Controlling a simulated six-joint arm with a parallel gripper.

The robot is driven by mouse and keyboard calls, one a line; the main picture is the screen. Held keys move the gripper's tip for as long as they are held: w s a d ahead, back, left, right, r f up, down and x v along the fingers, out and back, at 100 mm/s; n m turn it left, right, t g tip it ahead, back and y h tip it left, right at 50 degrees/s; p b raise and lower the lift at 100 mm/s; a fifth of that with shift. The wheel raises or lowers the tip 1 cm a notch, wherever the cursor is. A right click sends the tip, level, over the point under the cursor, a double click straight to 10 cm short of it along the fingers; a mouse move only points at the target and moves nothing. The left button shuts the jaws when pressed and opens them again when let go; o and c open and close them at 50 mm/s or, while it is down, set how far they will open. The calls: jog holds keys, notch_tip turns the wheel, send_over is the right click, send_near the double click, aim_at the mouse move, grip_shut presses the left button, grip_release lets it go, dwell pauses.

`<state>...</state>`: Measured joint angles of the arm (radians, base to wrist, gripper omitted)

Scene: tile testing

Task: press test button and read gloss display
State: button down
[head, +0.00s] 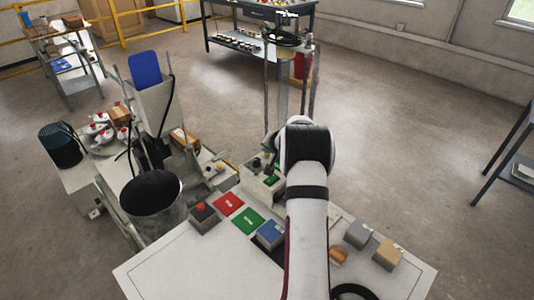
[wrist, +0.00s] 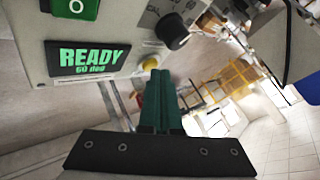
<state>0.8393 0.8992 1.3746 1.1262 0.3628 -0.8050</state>
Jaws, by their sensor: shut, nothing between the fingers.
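A black knob (wrist: 171,31) and a yellow button (wrist: 151,45) sit right of the display. My gripper (wrist: 157,72) is shut and empty, its green fingertips just below the yellow button in the picture. I cannot tell whether they touch it.
Open floor lies beyond.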

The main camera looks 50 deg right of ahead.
aim_at(267, 159)
jog(key=shift+f, duration=0.15)
jog(key=shift+r, duration=0.95)
notch_tip(267, 159, up, 5)
dwell(0.5)
dwell(0.6)
